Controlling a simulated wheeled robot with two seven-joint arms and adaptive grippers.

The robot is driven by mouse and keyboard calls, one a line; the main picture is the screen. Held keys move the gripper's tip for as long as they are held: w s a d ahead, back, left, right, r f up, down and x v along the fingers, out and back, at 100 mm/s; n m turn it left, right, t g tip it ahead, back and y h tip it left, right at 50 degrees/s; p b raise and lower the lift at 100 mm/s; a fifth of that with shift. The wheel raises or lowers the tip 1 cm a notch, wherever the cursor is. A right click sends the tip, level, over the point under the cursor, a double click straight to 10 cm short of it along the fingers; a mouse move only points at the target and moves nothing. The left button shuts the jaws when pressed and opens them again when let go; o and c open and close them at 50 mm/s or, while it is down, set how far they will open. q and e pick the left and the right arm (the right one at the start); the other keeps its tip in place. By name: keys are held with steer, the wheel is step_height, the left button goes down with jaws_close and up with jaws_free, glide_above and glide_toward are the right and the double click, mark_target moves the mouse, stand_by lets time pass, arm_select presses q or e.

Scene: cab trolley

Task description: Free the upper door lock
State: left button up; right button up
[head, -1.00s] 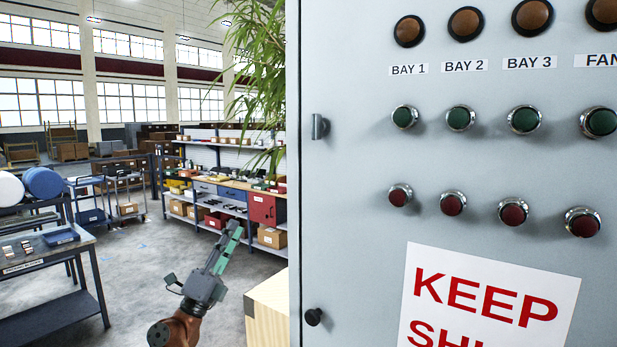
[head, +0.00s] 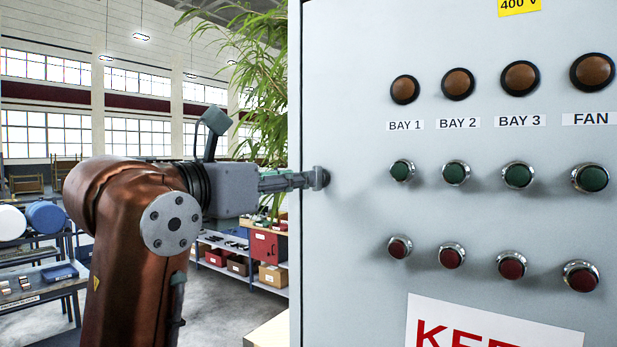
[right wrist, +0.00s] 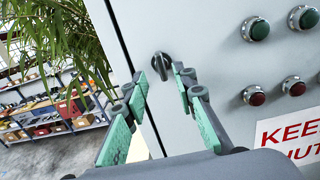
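The upper door lock (head: 321,178) is a small dark grey knob near the left edge of the pale grey cabinet door (head: 360,285). In the right wrist view the lock (right wrist: 161,66) shows between and just beyond the green-padded fingertips. My right gripper (head: 306,180) reaches in from the left, level with the lock; its fingers partly cover the lock in the head view. In the right wrist view this gripper (right wrist: 159,76) is open, with a clear gap between the fingers. I cannot tell whether a finger touches the lock. My left gripper is not in view.
Green buttons (head: 403,170), red buttons (head: 399,247) and amber lamps (head: 404,89) sit on the door, right of the lock. A leafy plant (head: 262,75) hangs behind the gripper. Shelves with boxes (head: 272,276) stand further back on the left.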

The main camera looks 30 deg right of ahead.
mark_target(318, 178)
steer(key=shift+x, duration=2.35)
jaws_close()
